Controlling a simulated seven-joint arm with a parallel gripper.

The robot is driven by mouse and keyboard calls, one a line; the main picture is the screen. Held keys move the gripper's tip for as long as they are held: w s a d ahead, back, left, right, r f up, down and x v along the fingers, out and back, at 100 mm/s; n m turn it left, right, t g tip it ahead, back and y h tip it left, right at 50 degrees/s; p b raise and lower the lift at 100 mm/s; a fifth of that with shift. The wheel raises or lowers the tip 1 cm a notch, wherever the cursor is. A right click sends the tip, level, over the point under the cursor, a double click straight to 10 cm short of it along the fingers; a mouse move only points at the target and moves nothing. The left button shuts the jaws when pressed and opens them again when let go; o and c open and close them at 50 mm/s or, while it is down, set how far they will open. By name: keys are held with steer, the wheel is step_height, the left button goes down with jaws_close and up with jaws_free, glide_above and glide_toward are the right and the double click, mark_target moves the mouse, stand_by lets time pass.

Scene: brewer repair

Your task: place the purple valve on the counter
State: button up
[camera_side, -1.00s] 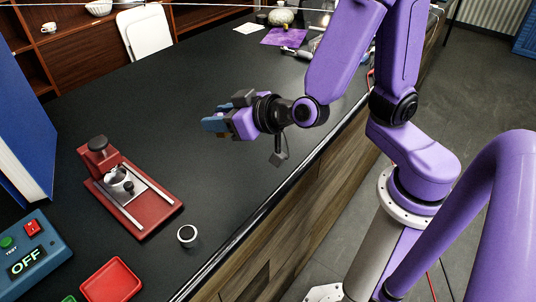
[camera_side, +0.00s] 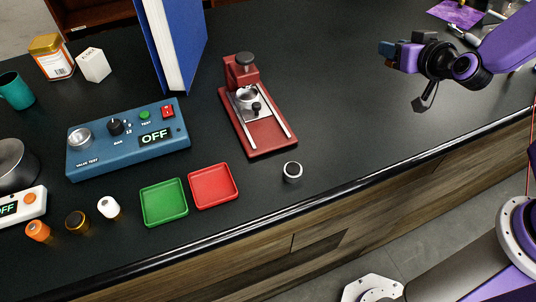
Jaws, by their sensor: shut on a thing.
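My gripper (camera_side: 386,52) is at the upper right, raised over the black counter (camera_side: 340,90). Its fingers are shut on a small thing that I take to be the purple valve. The fingers hide most of it, and its colour is hard to tell from the purple of my own arm. No purple valve shows standing on the counter. An orange valve (camera_side: 38,231), a dark valve with a gold-brown base (camera_side: 77,222) and a white-topped one (camera_side: 108,208) stand at the lower left.
A red fixture with rails (camera_side: 268,138) stands mid-counter, beside a small white-and-black cup (camera_side: 292,172). Left of it are a red tray (camera_side: 213,186), a green tray (camera_side: 164,203) and a blue tester (camera_side: 95,156) reading OFF. The counter between fixture and gripper is clear.

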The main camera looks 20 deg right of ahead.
steer(key=s+a+n+g+y, duration=0.1)
steer(key=s+a+n+y, duration=0.3)
steer(key=s+a, duration=0.5)
steer(key=s+a+n+g+y, duration=0.1)
steer(key=s+a+n+y, duration=0.4)
steer(key=s+a, duration=0.4)
steer(key=a+y, duration=0.1)
steer(key=a, duration=0.5)
steer(key=shift+s+a+f+n+g+y, duration=0.25)
steer(key=shift+s+f+n+g+y, duration=0.05)
steer(key=shift+s+f+g+y, duration=0.1)
steer(key=shift+w, duration=0.1)
steer(key=w+a+f, duration=0.2)
steer(key=a+f, duration=0.1)
steer(key=w+a+f, duration=0.2)
steer(key=w+a, duration=0.1)
steer(key=w+a+f, duration=0.3)
steer(key=a, duration=0.1)
steer(key=shift+f, duration=0.35)
steer(key=shift+w+a+f, duration=0.2)
steer(key=shift+a+f, duration=0.05)
steer(key=shift+f, duration=0.4)
steer(key=shift+w+a+f, duration=0.2)
steer(key=shift+f, duration=1.1)
steer(key=shift+f, duration=0.25)
